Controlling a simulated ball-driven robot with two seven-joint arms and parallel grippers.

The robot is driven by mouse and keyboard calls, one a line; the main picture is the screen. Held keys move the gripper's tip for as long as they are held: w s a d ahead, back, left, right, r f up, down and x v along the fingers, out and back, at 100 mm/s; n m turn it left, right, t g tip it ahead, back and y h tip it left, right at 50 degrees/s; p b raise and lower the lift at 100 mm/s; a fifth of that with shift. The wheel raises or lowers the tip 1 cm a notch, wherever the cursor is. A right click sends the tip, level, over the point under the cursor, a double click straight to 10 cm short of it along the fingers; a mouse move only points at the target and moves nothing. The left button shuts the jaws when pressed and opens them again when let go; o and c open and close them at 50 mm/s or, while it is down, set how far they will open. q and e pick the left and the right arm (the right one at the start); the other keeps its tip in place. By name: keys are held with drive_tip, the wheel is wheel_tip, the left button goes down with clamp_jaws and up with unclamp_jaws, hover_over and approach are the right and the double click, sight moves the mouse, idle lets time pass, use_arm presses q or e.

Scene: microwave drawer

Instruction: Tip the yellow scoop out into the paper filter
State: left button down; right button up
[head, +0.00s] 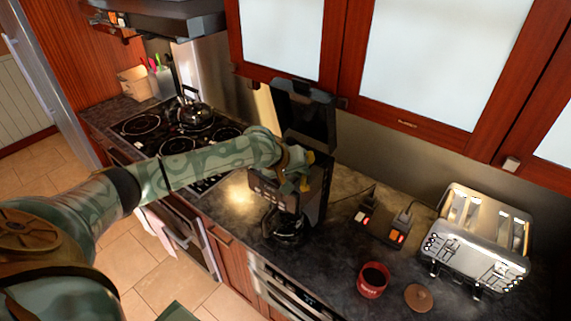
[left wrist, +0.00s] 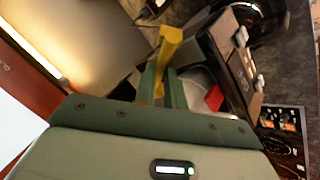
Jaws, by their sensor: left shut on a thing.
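My left gripper (head: 298,168) is over the top of the black coffee maker (head: 322,195), whose lid (head: 305,112) stands open. It is shut on the yellow scoop (head: 309,157), which is partly hidden by the fingers in the head view. In the left wrist view, the yellow scoop (left wrist: 169,45) sticks out beyond the gripper's fingers (left wrist: 162,78). The pale paper filter (left wrist: 198,78) shows beside the fingers, partly covered by them. The scoop's contents cannot be seen. My right gripper is not in view.
A glass carafe (head: 284,226) sits low in the coffee maker. To the right are a power strip (head: 382,228), a red mug (head: 372,281), a brown round lid (head: 418,297) and a toaster (head: 478,240). A kettle (head: 194,112) stands on the stove at left. Cabinets hang above.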

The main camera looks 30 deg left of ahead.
use_arm(q)
drive_tip(key=d+r+g+y, duration=0.1)
drive_tip(key=r+y, duration=0.1)
drive_tip(key=w+d+r+m+g+y, duration=0.1)
drive_tip(key=d+r+y, duration=0.1)
drive_tip(key=shift+w+d, duration=0.2)
idle(0.6)
idle(0.5)
